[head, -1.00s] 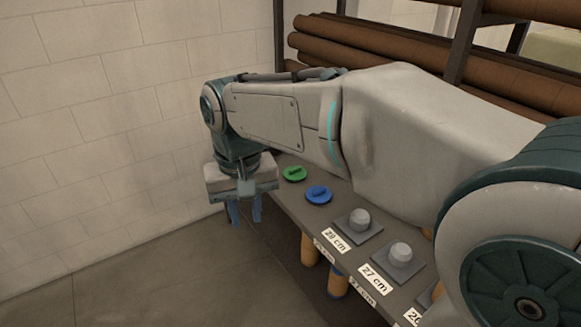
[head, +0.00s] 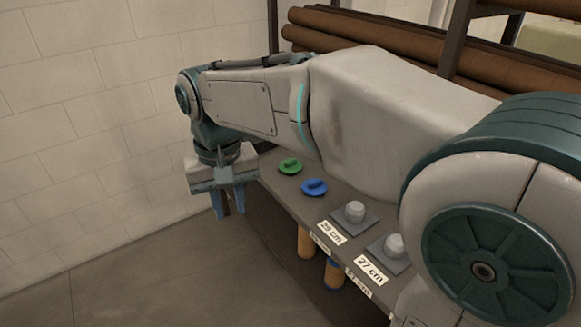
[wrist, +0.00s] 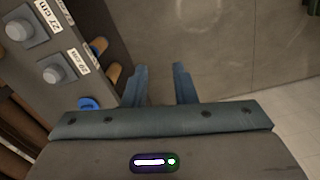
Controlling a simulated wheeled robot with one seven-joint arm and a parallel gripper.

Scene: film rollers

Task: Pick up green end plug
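The green end plug (head: 290,166) is a round disc with a raised grip, lying on the grey shelf (head: 272,182) near its far left end in the head view. My gripper (head: 229,204) hangs to the left of the plug, past the shelf's edge, with its blue fingers pointing down and apart. In the wrist view my gripper (wrist: 160,85) is open and empty over the floor. The green plug does not show in the wrist view.
A blue end plug (head: 314,187) lies just in front of the green one and shows in the wrist view (wrist: 89,104). Grey knobs on square plates (head: 355,212) stand nearer, by centimetre labels. Brown rolls (head: 380,40) lie behind. A wall (head: 90,120) stands left; the floor (head: 150,270) is clear.

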